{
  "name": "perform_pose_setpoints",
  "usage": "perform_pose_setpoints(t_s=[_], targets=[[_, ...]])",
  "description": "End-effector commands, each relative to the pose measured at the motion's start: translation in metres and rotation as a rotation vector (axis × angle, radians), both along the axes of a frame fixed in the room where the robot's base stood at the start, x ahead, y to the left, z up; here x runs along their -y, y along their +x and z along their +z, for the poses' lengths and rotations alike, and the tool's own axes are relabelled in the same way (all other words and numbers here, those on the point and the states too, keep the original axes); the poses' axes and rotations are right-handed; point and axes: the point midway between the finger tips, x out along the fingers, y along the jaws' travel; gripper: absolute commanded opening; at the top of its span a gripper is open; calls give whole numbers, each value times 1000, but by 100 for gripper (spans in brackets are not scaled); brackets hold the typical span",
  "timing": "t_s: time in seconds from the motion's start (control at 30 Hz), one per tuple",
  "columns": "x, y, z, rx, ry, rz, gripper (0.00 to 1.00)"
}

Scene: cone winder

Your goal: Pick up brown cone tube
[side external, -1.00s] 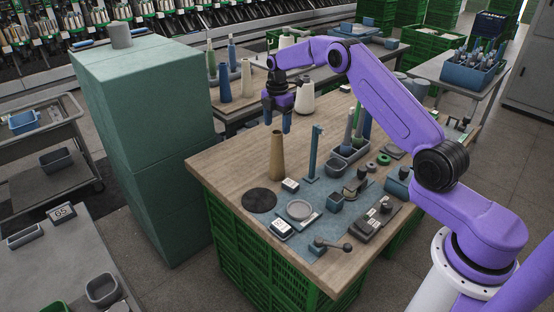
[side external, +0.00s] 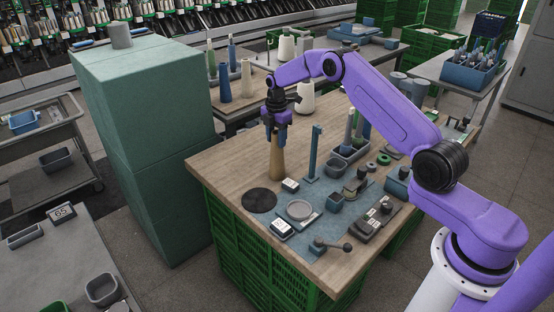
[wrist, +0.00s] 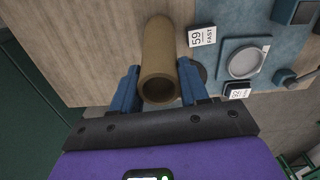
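The brown cone tube (side external: 277,163) stands upright on the wooden table, narrow end up. My gripper (side external: 276,132) is over it, pointing down, with one finger on each side of its upper part. In the wrist view, the tube's round open top (wrist: 159,88) lies between the two blue fingers of my gripper (wrist: 158,80). The fingers look open around it, with little room on either side. Whether either finger touches the tube is hard to tell.
A dark round disc (side external: 259,200) lies in front of the tube. A blue post (side external: 314,155) stands to its right, and a small white label block (side external: 290,185) is close to its base. A blue-grey mat (side external: 335,205) holds several tools. The table's left side is clear.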

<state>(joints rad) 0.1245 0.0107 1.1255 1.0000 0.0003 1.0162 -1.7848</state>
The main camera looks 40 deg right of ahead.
Motion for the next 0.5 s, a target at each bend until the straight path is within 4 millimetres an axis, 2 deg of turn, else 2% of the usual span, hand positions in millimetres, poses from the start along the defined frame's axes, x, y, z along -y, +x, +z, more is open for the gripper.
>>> perform_pose_setpoints(t_s=[0.33, 0.5], targets=[[0, 0, 3, 1, 0, 0, 17], [0, 1, 15, 3, -1, 0, 17]])
